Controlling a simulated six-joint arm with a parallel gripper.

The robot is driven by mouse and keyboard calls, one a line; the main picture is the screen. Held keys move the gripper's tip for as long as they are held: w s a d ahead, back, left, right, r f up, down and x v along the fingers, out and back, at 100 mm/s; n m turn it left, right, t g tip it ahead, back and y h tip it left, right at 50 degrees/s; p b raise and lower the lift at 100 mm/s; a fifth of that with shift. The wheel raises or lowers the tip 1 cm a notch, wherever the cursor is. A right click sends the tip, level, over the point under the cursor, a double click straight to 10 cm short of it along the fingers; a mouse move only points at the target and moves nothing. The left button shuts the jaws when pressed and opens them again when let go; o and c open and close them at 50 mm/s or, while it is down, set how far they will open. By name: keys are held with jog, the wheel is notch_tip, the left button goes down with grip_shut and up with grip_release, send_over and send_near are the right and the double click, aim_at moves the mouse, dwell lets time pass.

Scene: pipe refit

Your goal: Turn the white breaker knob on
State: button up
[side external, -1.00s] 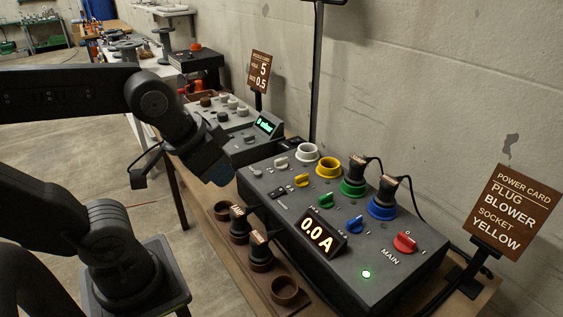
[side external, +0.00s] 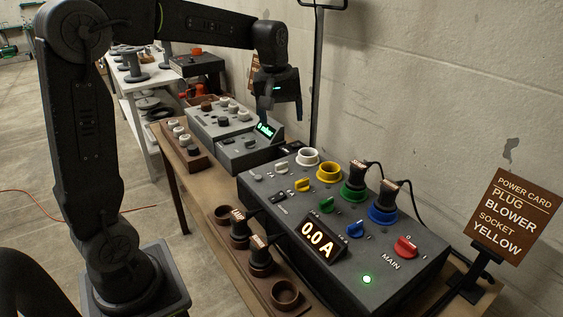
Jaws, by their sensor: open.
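The white breaker knob (side external: 282,168) is on the top face of the dark grey power panel (side external: 325,278), near its far left end, in front of the white socket ring (side external: 307,156). It is small here, and I cannot tell its exact angle. My gripper (side external: 280,113) is open and empty, fingers pointing down. In the picture it is above and behind the knob, near the small green-lit display (side external: 266,129), and well clear of the knob.
Yellow (side external: 302,185), green (side external: 327,204) and blue (side external: 355,227) knobs follow along the panel, then the red main knob (side external: 404,247). Black plugs stand in the green (side external: 354,192) and blue (side external: 382,214) sockets. The yellow socket (side external: 328,171) is empty. A dark pole (side external: 318,80) rises behind.

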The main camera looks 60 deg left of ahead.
aim_at(281, 163)
jog(key=w+a+f+n+g, duration=0.2)
jog(key=w+a+f+n, duration=0.6)
jog(key=a, duration=0.4)
jog(key=shift+m+h, duration=0.3)
jog(key=shift+m, duration=0.3)
notch_tip(281, 163, down, 14)
jog(key=shift+w+f, duration=0.1)
jog(key=shift+f, duration=0.15)
jog(key=c, duration=0.9)
